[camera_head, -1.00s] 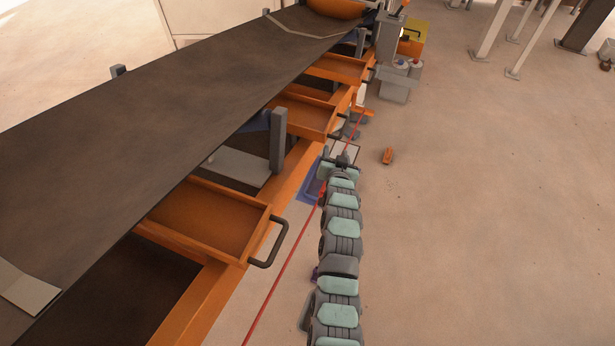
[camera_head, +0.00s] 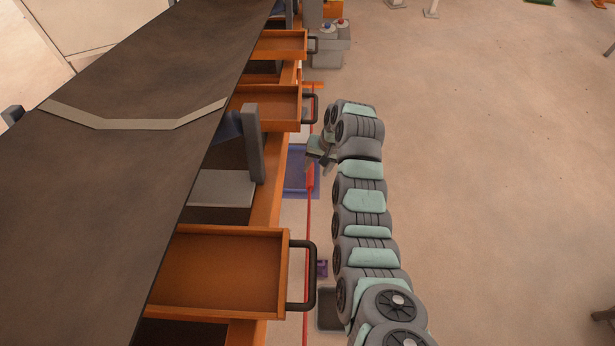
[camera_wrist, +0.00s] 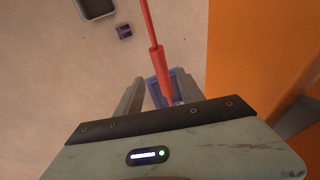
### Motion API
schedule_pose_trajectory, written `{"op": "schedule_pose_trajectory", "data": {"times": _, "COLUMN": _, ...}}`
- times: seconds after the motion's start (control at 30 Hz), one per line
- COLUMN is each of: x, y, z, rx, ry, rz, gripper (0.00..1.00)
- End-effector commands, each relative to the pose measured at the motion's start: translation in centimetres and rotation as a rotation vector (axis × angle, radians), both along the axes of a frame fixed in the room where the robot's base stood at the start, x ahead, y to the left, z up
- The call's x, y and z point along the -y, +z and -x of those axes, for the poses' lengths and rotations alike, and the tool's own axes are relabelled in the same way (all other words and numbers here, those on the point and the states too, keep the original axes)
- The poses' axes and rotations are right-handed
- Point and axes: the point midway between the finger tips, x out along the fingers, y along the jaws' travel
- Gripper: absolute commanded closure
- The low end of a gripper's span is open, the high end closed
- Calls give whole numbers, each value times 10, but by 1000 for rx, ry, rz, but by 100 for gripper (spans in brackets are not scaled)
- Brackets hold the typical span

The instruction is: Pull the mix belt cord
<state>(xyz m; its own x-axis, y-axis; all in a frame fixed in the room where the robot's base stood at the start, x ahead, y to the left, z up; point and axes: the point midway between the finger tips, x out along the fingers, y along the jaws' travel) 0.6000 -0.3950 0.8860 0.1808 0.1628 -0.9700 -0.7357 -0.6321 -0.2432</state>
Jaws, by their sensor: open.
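The red mix belt cord (camera_head: 307,240) runs along the right side of the conveyor, with a thicker red sleeve (camera_head: 310,177) on it. My gripper (camera_head: 318,160) is at the far end of my arm, beside this sleeve. In the wrist view the sleeve (camera_wrist: 157,66) lies in line with the gap between the two spread fingers of my gripper (camera_wrist: 160,86). The thin cord (camera_wrist: 146,18) runs on from it toward the top. The fingers are open and not closed on it. I cannot tell whether the sleeve is fully between them or only beneath.
Orange trays with dark handles, the nearest (camera_head: 225,270) and a middle one (camera_head: 268,106), stick out from the dark conveyor belt (camera_head: 100,190) beside the cord. A blue bin (camera_head: 300,170) is on the floor below. Open floor (camera_head: 500,180) lies to the right.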

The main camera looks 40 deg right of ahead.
Motion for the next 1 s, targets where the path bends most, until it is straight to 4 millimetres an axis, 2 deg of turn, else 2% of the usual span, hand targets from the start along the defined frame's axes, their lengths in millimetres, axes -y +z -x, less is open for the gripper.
{"op": "schedule_pose_trajectory", "data": {"times": 0.13, "x": -6, "y": -24, "z": -5, "rx": -2, "ry": 2, "rz": -3, "gripper": 55}}
{"op": "schedule_pose_trajectory", "data": {"times": 0.4, "x": -10, "y": -56, "z": -11, "rx": 0, "ry": 1, "rz": -1, "gripper": 55}}
{"op": "schedule_pose_trajectory", "data": {"times": 0.67, "x": -12, "y": -71, "z": -15, "rx": 2, "ry": 1, "rz": 1, "gripper": 55}}
{"op": "schedule_pose_trajectory", "data": {"times": 1.0, "x": -12, "y": -74, "z": -16, "rx": 5, "ry": -1, "rz": 3, "gripper": 55}}
